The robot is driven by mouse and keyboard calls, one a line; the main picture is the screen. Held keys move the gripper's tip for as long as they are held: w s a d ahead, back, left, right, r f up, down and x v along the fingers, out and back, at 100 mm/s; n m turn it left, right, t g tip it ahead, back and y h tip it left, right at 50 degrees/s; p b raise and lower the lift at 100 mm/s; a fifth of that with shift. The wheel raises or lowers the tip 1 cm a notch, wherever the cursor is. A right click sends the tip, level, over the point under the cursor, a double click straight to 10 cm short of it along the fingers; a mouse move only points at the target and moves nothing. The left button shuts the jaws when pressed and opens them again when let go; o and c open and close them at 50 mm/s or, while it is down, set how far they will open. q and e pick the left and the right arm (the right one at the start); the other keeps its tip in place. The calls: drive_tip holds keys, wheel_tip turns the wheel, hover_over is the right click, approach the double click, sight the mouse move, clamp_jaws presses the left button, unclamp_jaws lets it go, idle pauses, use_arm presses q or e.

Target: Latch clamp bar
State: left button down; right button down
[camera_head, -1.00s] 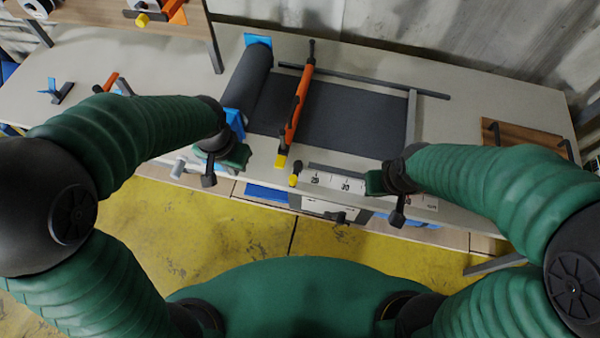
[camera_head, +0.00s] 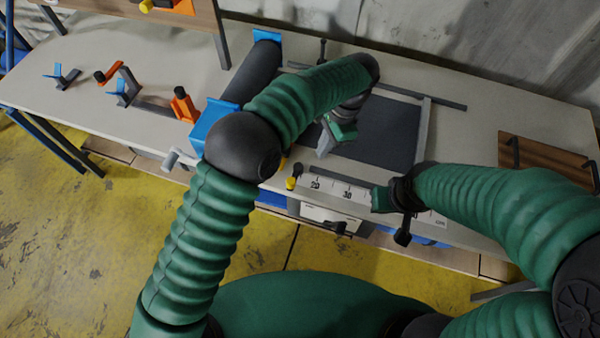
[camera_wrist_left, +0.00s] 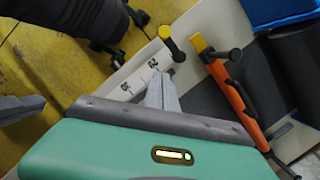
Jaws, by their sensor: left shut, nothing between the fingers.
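The orange clamp bar (camera_wrist_left: 235,95) lies across the dark fabric, with a yellow end (camera_wrist_left: 198,43) and black knobs, in the left wrist view. In the head view my left arm hides most of it; its black far end (camera_head: 322,48) shows. A small yellow-and-black latch post (camera_wrist_left: 170,40) stands beside the bar's yellow end; it also shows in the head view (camera_head: 292,180). My left gripper (camera_head: 322,152) is shut and empty above the fabric, right of the bar and apart from it. My right gripper (camera_head: 378,200) hangs near the table's front edge; its fingers are unclear.
The dark fabric (camera_head: 385,135) runs from a roll (camera_head: 252,75) with blue holders. A ruler strip (camera_head: 335,187) lies along the front edge. Orange and blue fixtures (camera_head: 122,88) stand at left. A wooden board with black handles (camera_head: 540,160) is at right. The far-left tabletop has free room.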

sight(291, 182)
use_arm(q)
drive_tip(key=x, duration=0.6)
drive_tip(key=d+x, duration=0.1)
drive_tip(key=x, duration=0.2)
drive_tip(key=shift+f, duration=0.2)
drive_tip(key=a, duration=0.2)
drive_tip(key=s+a+p, duration=0.1)
drive_tip(key=a, duration=0.1)
drive_tip(key=shift+s+f, duration=0.1)
drive_tip(key=shift+f, duration=0.15)
drive_tip(key=shift+s+a, duration=0.2)
drive_tip(key=shift+d, duration=0.1)
use_arm(e)
drive_tip(key=shift+d+r, duration=0.45)
drive_tip(key=shift+r, duration=0.15)
use_arm(q)
drive_tip(key=shift+w+d, duration=0.1)
drive_tip(key=shift+d, duration=0.05)
use_arm(e)
drive_tip(key=shift+d, duration=0.15)
